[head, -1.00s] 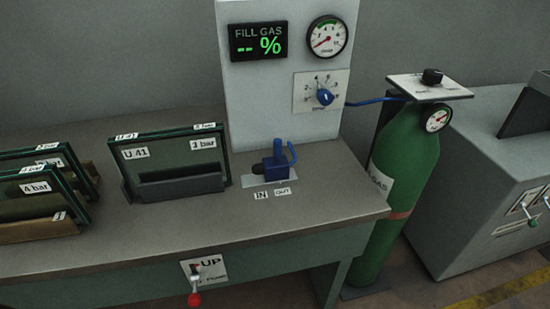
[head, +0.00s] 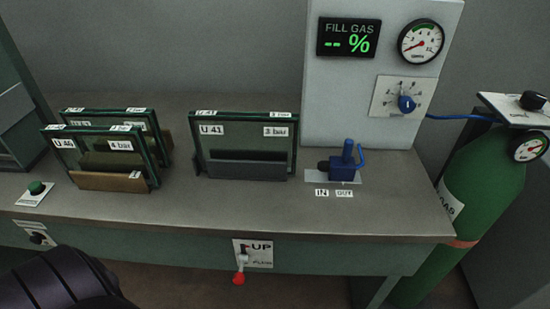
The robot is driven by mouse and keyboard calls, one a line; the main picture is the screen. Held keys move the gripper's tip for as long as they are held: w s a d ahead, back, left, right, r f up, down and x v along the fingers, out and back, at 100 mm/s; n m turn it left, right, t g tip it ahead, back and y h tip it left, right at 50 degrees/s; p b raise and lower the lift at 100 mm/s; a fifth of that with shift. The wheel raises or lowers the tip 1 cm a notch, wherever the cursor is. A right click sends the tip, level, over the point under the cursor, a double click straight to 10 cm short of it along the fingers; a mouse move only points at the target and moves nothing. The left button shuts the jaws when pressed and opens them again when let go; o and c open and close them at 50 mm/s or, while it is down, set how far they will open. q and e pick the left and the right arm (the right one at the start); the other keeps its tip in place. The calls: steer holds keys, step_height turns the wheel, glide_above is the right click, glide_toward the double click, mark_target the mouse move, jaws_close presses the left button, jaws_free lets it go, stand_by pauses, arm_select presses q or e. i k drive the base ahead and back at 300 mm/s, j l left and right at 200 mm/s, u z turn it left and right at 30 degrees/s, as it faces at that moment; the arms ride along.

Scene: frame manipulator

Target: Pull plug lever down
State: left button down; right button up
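A small lever with a red knob (head: 238,279) hangs from the front face of the bench. It sits at the left part of a white plate (head: 260,252) marked "UP", with smaller text below that is hard to read. The knob points down toward the floor, below the plate. Neither gripper shows in the head view. A black ribbed part of my own arm fills the bottom left corner, well to the left of the lever and apart from it.
The grey bench (head: 240,215) holds framed glass panes (head: 245,145) and a blue valve block (head: 342,172). A green button (head: 36,188) and a dark knob (head: 38,238) are at left. A green gas cylinder (head: 475,190) stands at right. Space before the lever looks clear.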

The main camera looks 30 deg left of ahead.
mark_target(239, 277)
steer(key=u, duration=1.2)
